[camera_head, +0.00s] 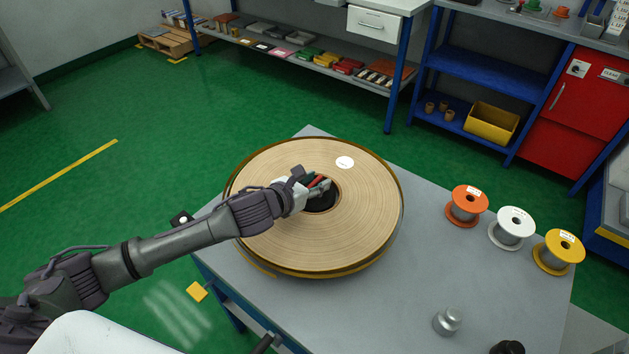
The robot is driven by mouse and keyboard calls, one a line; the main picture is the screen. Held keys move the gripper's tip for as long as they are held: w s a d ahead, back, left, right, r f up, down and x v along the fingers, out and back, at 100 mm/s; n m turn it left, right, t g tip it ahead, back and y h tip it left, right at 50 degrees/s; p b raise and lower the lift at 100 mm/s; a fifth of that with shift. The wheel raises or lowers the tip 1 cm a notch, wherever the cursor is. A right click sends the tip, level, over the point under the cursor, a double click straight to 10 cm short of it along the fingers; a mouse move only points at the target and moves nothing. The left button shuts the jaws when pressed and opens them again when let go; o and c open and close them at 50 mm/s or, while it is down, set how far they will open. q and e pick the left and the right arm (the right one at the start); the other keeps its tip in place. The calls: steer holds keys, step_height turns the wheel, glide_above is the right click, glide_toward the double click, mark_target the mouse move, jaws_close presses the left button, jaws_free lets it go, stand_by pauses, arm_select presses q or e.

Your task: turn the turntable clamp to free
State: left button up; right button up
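A large tan tape roll (290,225) lies flat on the turntable at the left end of the grey table. A white round label sits on its top. At its middle is a dark hub (322,203), with a small red part (317,181) showing beside my fingers. My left gripper (316,189) reaches in from the left over the roll, with its fingers at the hub. The fingers and wrist hide most of the clamp, so its setting and whether the fingers grip it cannot be told. My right gripper is not in view.
On the grey table (400,290), orange (466,206), white (512,229) and yellow (558,252) spools stand at the right. A metal weight (447,321) stands near the front, with a dark object (507,347) beside it. The table between roll and spools is clear.

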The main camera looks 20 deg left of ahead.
arm_select(q)
steer(key=shift+c, duration=0.8)
jaws_close()
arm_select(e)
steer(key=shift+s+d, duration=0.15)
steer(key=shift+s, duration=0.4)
